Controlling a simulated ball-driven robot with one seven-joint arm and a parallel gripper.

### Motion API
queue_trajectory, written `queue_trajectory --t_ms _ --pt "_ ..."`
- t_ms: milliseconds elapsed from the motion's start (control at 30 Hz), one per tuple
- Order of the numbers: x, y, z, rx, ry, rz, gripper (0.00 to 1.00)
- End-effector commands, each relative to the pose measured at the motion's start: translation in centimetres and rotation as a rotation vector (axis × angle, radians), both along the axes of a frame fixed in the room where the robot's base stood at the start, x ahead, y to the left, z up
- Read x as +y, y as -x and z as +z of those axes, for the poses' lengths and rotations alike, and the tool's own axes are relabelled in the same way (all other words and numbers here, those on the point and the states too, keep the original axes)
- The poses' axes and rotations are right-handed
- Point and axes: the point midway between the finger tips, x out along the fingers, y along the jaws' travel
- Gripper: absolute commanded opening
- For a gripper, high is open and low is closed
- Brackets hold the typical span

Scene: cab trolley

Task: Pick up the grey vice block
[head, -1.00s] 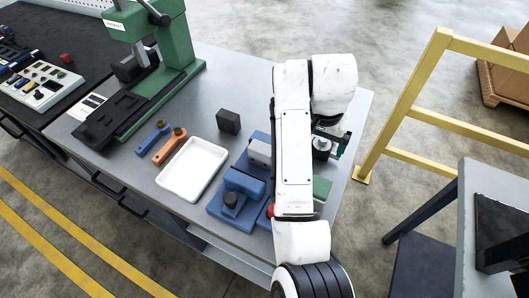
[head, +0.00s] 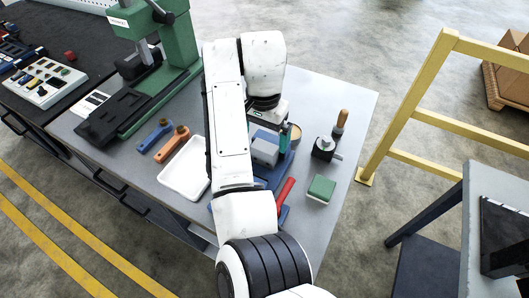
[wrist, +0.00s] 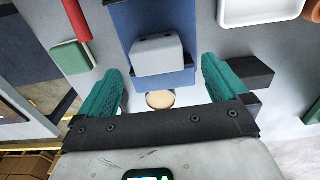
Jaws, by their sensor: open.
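The grey vice block (head: 265,148) sits on the blue vice (head: 276,174), partly covered by my arm in the head view. In the wrist view the grey block (wrist: 158,54) shows its whole near side, with two dark holes, on the blue vice (wrist: 190,17). My gripper (wrist: 161,68) is open and empty. Its two teal fingers stand either side of the block, with a gap on each side. I cannot tell how far the fingertips are above it.
A dark block (wrist: 252,73) lies close by the right finger in the wrist view. A red handle (head: 286,190), a green block (head: 321,188), a round tan-topped piece (head: 295,133) and a white tray (head: 184,170) surround the vice.

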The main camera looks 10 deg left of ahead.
Motion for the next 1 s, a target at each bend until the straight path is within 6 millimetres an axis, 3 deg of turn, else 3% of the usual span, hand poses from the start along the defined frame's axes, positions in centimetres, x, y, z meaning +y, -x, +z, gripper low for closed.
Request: queue_trajectory --t_ms 300,600,1000 --pt "-0.2 0.3 -4.1 0.003 0.001 0.0 1.0" --pt "-0.2 0.2 -4.7 0.0 0.0 0.0 1.0" --pt "-0.2 0.2 -4.6 0.0 -0.001 0.0 0.63"
